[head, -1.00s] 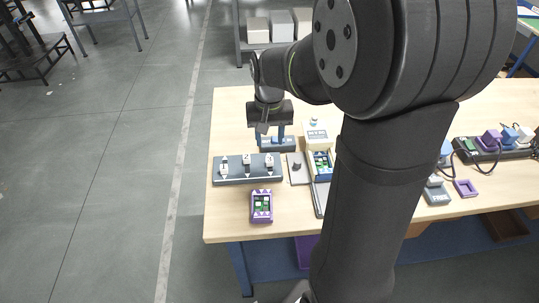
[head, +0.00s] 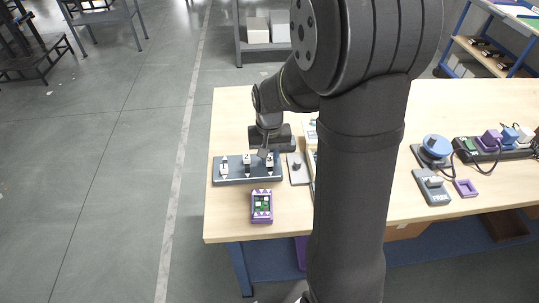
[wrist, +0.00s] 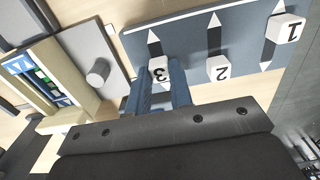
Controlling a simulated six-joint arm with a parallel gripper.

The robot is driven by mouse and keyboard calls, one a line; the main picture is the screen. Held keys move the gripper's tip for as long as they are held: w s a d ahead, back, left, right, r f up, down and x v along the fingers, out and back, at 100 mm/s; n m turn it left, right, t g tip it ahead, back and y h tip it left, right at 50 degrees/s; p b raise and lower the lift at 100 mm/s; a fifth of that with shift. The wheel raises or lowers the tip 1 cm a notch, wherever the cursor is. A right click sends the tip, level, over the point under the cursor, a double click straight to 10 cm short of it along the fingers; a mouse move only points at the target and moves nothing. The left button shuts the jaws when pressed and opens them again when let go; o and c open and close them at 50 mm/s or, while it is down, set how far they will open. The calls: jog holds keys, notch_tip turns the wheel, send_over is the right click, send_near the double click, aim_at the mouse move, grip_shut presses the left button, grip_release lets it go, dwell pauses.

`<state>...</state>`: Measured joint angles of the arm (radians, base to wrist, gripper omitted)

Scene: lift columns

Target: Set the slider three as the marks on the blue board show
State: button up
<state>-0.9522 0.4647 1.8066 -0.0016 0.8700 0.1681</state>
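The grey-blue slider panel (head: 247,173) lies at the table's left, with three white numbered knobs in a row. In the wrist view, upside down, slider three (wrist: 160,72) is nearest my fingers, slider two (wrist: 219,70) is beside it and slider one (wrist: 286,30) is at the right, at a different height along its track. My gripper (wrist: 161,88) has its blue fingers on both sides of slider three; I cannot tell whether they press on it. In the head view, my gripper (head: 267,153) is over the panel's right end. I cannot identify a separate blue board with marks now.
A grey plate with a round knob (head: 297,166) is right of the panel. A purple-framed box (head: 262,207) stands in front. My arm hides the table's middle. A round blue-topped device (head: 437,146), a grey switch box (head: 431,187) and a power strip (head: 500,149) are at right.

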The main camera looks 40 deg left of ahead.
grip_shut()
jog(key=shift+s+d, duration=0.7)
jog(key=o, duration=0.8)
grip_release()
notch_tip(320, 180, up, 17)
jog(key=shift+r, duration=0.2)
jog(key=shift+f, duration=0.1)
